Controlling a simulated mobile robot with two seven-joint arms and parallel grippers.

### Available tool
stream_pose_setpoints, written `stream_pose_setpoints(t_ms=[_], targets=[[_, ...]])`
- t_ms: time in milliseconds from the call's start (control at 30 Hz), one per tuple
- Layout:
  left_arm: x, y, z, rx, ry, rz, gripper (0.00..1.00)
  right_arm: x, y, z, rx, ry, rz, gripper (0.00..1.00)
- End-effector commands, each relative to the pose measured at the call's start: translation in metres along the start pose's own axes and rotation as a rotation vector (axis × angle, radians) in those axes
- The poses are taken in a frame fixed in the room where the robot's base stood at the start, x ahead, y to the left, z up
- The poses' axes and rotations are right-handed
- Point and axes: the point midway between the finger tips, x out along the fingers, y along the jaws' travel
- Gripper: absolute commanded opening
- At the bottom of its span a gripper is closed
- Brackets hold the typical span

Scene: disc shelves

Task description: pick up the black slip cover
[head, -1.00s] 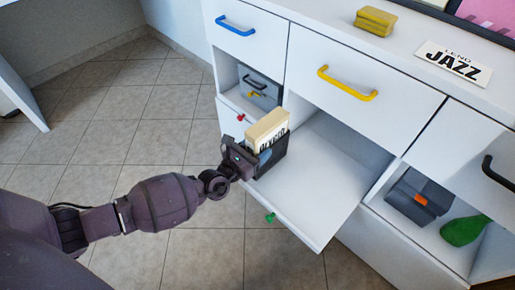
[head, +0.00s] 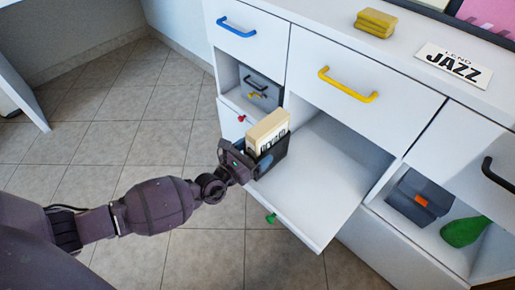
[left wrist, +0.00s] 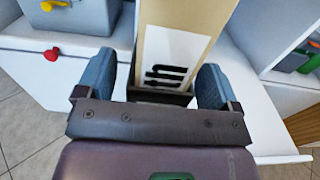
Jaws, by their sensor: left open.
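The black slip cover (left wrist: 160,97) stands upright around the lower part of a cream box with black lettering (left wrist: 172,45). In the head view the slip cover (head: 281,150) is partly hidden by my left gripper (head: 258,163), and the cream box (head: 267,130) rises out of it. They stand at the left part of the white fold-down shelf panel (head: 310,190). My left gripper, also seen in the left wrist view (left wrist: 156,85), is open, with one blue-grey finger on each side of the slip cover. Contact cannot be told. My right gripper is out of view.
A grey box (head: 260,90) sits in the left compartment. A dark box (head: 415,198) and green bottle (head: 465,231) are in the lower right one. A yellow-handled drawer (head: 347,85) overhangs the opening. The panel's right part is clear.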

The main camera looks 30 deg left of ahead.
Motion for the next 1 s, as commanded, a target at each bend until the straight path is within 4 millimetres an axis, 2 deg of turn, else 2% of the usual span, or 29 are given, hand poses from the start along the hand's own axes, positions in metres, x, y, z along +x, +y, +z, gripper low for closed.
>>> stream_pose_setpoints(t_ms=[300, 500, 700, 1000], targets=[[-0.058, 0.001, 0.002, 0.003, 0.0, -0.001, 0.87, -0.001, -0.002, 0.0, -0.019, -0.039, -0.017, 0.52], [-0.084, 0.001, 0.001, 0.002, -0.001, 0.0, 0.87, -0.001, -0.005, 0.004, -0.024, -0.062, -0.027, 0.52], [-0.093, 0.0, 0.001, 0.001, -0.001, 0.0, 0.87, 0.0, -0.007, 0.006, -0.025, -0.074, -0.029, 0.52], [-0.094, 0.0, 0.0, 0.001, 0.0, 0.0, 0.87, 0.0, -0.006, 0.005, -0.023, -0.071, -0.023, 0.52]])
